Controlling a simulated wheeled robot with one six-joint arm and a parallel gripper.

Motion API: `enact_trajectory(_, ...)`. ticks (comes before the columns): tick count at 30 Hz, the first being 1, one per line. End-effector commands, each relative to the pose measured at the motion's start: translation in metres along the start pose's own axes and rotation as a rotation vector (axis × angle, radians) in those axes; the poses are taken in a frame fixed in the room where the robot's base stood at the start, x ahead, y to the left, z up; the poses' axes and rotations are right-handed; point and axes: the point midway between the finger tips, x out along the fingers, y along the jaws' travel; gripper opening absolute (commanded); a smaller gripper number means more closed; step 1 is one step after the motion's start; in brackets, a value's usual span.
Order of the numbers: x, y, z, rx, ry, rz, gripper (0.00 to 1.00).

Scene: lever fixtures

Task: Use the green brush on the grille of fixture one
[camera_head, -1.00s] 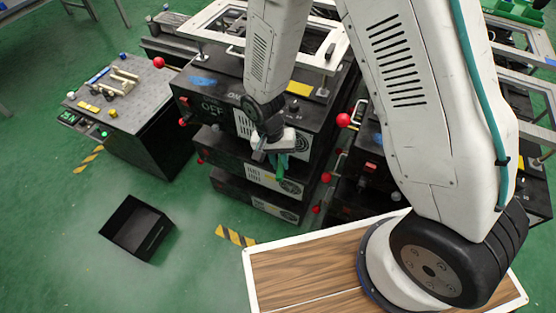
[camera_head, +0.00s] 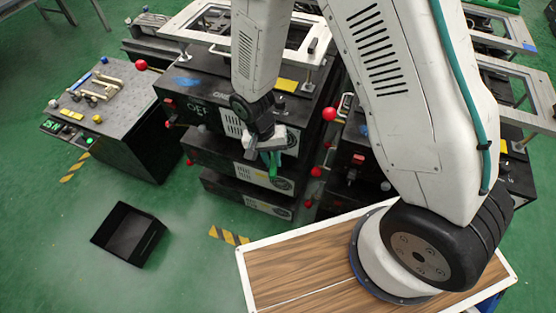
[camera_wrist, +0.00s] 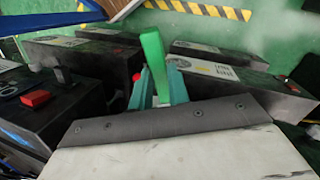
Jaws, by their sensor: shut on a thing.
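My gripper (camera_head: 268,155) is shut on the green brush (camera_head: 273,172) and holds it pointing down in front of the stacked black fixtures. In the wrist view the green brush (camera_wrist: 154,70) stands up between my two teal fingers. The top fixture (camera_head: 190,95) has a white grille panel (camera_head: 232,122) on its front, to the left of my gripper. A lower fixture (camera_head: 205,155) has another pale grille panel (camera_head: 250,172) near the brush. I see no clear contact between brush and grille.
A black open box (camera_head: 128,235) lies on the green floor at the left. A dark bench (camera_head: 120,110) with tools stands behind it. Red ball-ended levers (camera_head: 329,114) stick out beside the fixtures. A wood-topped board (camera_head: 290,265) is in front.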

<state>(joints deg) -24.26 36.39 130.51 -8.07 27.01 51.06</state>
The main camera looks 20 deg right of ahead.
Motion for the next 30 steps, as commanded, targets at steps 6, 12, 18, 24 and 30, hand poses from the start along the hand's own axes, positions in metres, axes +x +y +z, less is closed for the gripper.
enact_trajectory(6,-0.006,-0.015,-0.011,-0.001,0.012,-0.011,0.00)
enact_trajectory(12,-0.006,-0.015,-0.011,-0.001,0.013,-0.012,0.00)
enact_trajectory(18,-0.006,-0.019,0.000,-0.005,0.012,-0.010,0.00)
enact_trajectory(24,-0.004,-0.026,0.022,-0.006,0.009,-0.007,0.00)
enact_trajectory(30,-0.002,-0.032,0.041,-0.006,0.007,-0.005,0.00)
